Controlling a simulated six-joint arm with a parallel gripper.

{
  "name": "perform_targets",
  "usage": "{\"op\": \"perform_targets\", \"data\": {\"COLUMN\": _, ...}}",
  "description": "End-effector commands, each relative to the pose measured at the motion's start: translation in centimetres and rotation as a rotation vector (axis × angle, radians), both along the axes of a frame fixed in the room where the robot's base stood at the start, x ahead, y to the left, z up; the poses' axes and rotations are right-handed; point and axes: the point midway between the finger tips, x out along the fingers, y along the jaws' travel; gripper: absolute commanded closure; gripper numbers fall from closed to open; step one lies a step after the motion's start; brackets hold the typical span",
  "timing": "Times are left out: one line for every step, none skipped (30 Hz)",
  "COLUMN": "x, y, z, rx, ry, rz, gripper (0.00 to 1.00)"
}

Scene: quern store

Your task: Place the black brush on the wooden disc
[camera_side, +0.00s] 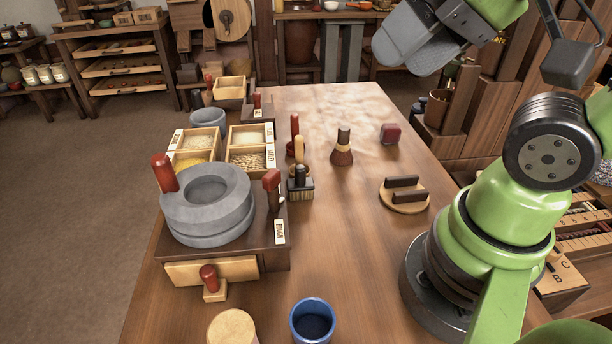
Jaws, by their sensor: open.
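Another brush (342,150), with a dark handle, pale band and reddish-brown bristles, stands farther back. A round wooden disc with two dark upright bars (390,203) lies right of the brushes, with bare wood around the bars. A plain pale wooden round (232,327) is at the front edge of the picture, partly cut off. My grey gripper (408,45) is high at the top, open, away from both brushes and discs; nothing shows between its jaws.
A grey stone quern (207,205) with a red handle sits on a wooden stand at left, with grain boxes (248,135) behind. A blue cup (312,320) stands at the front. A dark red block (390,133) lies at the back right.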

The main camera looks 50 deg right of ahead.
Motion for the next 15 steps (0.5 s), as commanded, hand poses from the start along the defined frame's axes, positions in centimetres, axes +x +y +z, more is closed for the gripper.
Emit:
{"op": "perform_targets", "data": {"x": 0.3, "y": 0.0, "z": 0.0, "rx": -0.009, "ry": 0.007, "rz": 0.008, "gripper": 0.47}}
{"op": "perform_targets", "data": {"x": 0.6, "y": -0.1, "z": 0.0, "rx": -0.018, "ry": 0.014, "rz": 0.015, "gripper": 0.47}}
{"op": "perform_targets", "data": {"x": 1.0, "y": -0.2, "z": 0.0, "rx": -0.035, "ry": 0.027, "rz": 0.032, "gripper": 0.47}}
{"op": "perform_targets", "data": {"x": 1.5, "y": -0.3, "z": 0.0, "rx": -0.05, "ry": 0.039, "rz": 0.048, "gripper": 0.47}}
{"op": "perform_targets", "data": {"x": 2.1, "y": -0.4, "z": -0.1, "rx": -0.07, "ry": 0.055, "rz": 0.068, "gripper": 0.47}}
{"op": "perform_targets", "data": {"x": 3.1, "y": -0.5, "z": -0.2, "rx": -0.099, "ry": 0.077, "rz": 0.101, "gripper": 0.47}}
{"op": "perform_targets", "data": {"x": 3.9, "y": -0.7, "z": -0.4, "rx": -0.123, "ry": 0.096, "rz": 0.129, "gripper": 0.47}}
{"op": "perform_targets", "data": {"x": 4.7, "y": -0.8, "z": -0.6, "rx": -0.148, "ry": 0.115, "rz": 0.159, "gripper": 0.47}}
{"op": "perform_targets", "data": {"x": 5.9, "y": -1.0, "z": -1.0, "rx": -0.18, "ry": 0.143, "rz": 0.203, "gripper": 0.47}}
{"op": "perform_targets", "data": {"x": 6.8, "y": -1.2, "z": -1.4, "rx": -0.205, "ry": 0.162, "rz": 0.238, "gripper": 0.47}}
{"op": "perform_targets", "data": {"x": 7.7, "y": -1.4, "z": -1.8, "rx": -0.229, "ry": 0.182, "rz": 0.273, "gripper": 0.47}}
{"op": "perform_targets", "data": {"x": 8.8, "y": -1.6, "z": -2.5, "rx": -0.256, "ry": 0.208, "rz": 0.319, "gripper": 0.47}}
{"op": "perform_targets", "data": {"x": 9.7, "y": -1.8, "z": -3.1, "rx": -0.278, "ry": 0.228, "rz": 0.356, "gripper": 0.47}}
{"op": "perform_targets", "data": {"x": 10.5, "y": -2.0, "z": -3.7, "rx": -0.298, "ry": 0.247, "rz": 0.393, "gripper": 0.47}}
{"op": "perform_targets", "data": {"x": 11.6, "y": -2.2, "z": -4.7, "rx": -0.321, "ry": 0.274, "rz": 0.442, "gripper": 0.47}}
